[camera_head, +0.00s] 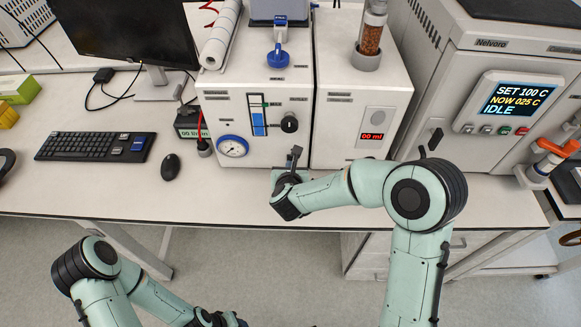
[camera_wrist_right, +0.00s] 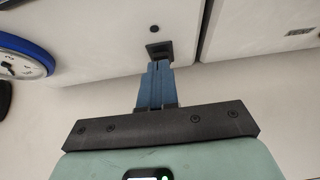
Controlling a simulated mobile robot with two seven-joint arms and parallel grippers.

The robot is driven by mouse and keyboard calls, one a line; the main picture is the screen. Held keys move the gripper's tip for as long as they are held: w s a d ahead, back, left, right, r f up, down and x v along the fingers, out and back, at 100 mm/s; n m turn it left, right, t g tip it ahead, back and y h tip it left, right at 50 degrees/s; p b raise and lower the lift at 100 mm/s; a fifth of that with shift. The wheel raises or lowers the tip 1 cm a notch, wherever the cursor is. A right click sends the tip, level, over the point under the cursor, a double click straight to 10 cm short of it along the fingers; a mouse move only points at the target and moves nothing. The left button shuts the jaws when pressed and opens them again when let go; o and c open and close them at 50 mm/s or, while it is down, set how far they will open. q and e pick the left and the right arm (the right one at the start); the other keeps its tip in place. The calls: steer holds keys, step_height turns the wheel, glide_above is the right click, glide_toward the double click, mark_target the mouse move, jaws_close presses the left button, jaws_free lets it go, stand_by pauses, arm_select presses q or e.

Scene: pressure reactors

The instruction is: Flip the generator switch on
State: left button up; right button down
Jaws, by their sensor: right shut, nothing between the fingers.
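The white box (camera_head: 265,154) with a blue-rimmed gauge stands on the bench in the middle of the head view. In the wrist view, a small dark square part (camera_wrist_right: 158,48), which looks like the switch, sits low on its front near the right edge. Its on or off position cannot be told. My right gripper (camera_head: 296,152) is at this lower front corner, shut and empty. In the wrist view its blue fingers (camera_wrist_right: 157,68) are together, tips at the dark part and overlapping it; contact cannot be told.
The gauge (camera_head: 232,147) and a black knob (camera_head: 290,123) are on the same front. A second white box (camera_head: 355,145) stands close on the right, then a grey reactor unit (camera_head: 463,125) reading IDLE. A mouse (camera_head: 170,167) and keyboard (camera_head: 95,147) lie left. The front bench strip is mostly clear.

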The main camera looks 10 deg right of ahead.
steer(key=shift+w+d+r+g, duration=0.15)
steer(key=shift+w+r+g, duration=0.1)
steer(key=shift+w+g, duration=0.35)
steer(key=shift+r, duration=0.15)
steer(key=shift+r+p, duration=0.3)
steer(key=shift+r, duration=0.4)
steer(key=shift+s, duration=0.1)
